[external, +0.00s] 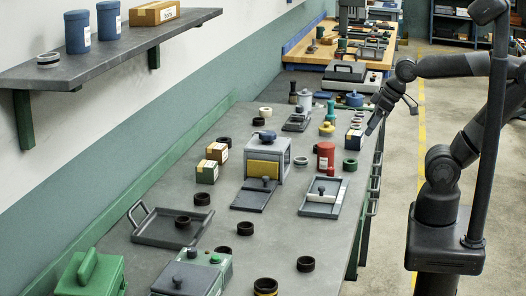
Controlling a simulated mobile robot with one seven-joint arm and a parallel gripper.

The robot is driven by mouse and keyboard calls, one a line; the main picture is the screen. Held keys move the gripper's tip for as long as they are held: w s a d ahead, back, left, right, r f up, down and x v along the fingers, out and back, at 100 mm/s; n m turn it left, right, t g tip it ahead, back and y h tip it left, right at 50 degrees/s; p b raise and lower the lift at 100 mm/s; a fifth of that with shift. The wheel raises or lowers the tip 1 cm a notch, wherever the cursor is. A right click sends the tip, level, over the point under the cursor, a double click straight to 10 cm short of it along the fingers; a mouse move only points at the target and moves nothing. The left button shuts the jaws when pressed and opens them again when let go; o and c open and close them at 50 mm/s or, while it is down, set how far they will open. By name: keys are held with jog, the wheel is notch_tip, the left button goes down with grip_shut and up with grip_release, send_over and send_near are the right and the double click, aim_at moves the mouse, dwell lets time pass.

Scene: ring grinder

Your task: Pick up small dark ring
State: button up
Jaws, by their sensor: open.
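Several dark rings lie on the grey workbench, and I cannot tell which one is the task's small dark ring. One dark ring (305,264) lies near the right front edge. Another dark ring (183,222) sits in a grey tray (150,237). My gripper (391,118) is open and empty, raised by the bench's far right edge, well away from the front rings.
The workbench (270,215) carries a grey box with a yellow panel (265,168), a red canister (325,157), a flat grey fixture (322,198) and green machines at front left. A wall shelf (110,47) overhangs the left.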

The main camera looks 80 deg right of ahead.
jog(key=shift+o, duration=0.2)
jog(key=w+a+r+n+g+y, duration=0.1)
jog(key=w+a+r+n+g, duration=0.1)
jog(key=w+a, duration=0.75)
jog(key=n+g+h, duration=0.1)
jog(key=n+g, duration=0.3)
jog(key=n, duration=0.1)
send_over(306, 257)
jog(key=a, duration=0.2)
notch_tip(306, 257, down, 12)
notch_tip(306, 257, down, 5)
jog(key=shift+a+r, duration=0.1)
jog(key=shift+s+f, duration=0.2)
jog(key=shift+f, duration=2.8)
jog(key=shift+c, duration=0.3)
